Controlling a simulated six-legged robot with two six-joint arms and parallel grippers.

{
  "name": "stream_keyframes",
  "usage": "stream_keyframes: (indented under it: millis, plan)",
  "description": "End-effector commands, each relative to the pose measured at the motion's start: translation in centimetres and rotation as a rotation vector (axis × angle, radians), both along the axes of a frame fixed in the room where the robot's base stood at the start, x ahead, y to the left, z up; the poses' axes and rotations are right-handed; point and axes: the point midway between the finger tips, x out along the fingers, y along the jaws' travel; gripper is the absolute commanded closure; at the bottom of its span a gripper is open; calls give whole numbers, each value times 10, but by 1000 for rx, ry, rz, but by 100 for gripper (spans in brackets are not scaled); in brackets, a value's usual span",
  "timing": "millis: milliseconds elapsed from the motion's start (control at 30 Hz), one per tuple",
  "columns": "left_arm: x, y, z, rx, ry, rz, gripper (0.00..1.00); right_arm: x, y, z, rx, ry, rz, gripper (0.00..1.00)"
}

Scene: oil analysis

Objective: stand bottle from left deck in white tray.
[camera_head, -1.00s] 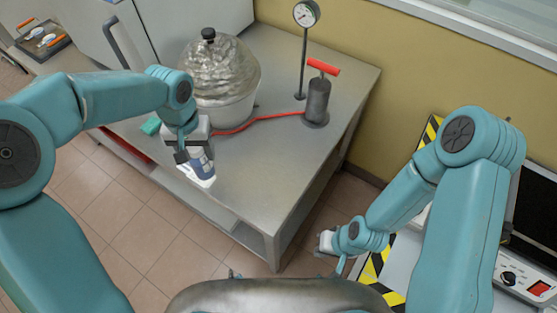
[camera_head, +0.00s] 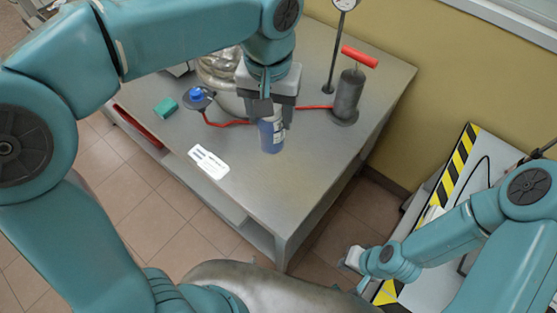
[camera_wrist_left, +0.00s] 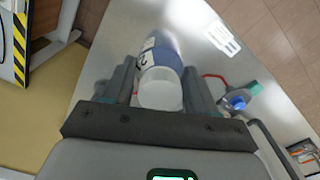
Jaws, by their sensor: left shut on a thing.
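A blue bottle with a white label (camera_head: 271,136) is held upright over the grey table. My left gripper (camera_head: 268,112) is shut on it from above. In the left wrist view the bottle (camera_wrist_left: 161,62) lies between the two fingers of my left gripper (camera_wrist_left: 158,88), its pale end towards the camera. I cannot tell whether its base touches the table. My right gripper (camera_head: 352,260) is low at the right, beside the table; its fingers are too small to judge. I see no tray that I can name for sure.
A black-yellow striped bench (camera_head: 455,160) stands right. The table's front is clear.

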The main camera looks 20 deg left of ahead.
Motion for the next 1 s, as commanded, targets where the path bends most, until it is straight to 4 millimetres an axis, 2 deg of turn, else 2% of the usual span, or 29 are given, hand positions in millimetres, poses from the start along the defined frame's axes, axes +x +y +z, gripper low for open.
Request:
stream_keyframes:
  millis: [33,100,333,567,800,1000]
  plan:
    - [-1,1,-18,3,6,2,98,0,0,-2,0,0,0,100]
    - [-1,2,-39,4,6,3,98,0,0,-3,0,0,0,100]
    - [0,2,-98,3,4,3,98,0,0,-5,0,0,0,100]
    - [2,2,-123,1,0,0,98,0,0,-6,0,0,0,100]
    - [2,2,-158,1,2,-1,98,0,0,-7,0,0,0,100]
    - [3,2,-160,0,-2,-1,98,0,0,-7,0,0,0,100]
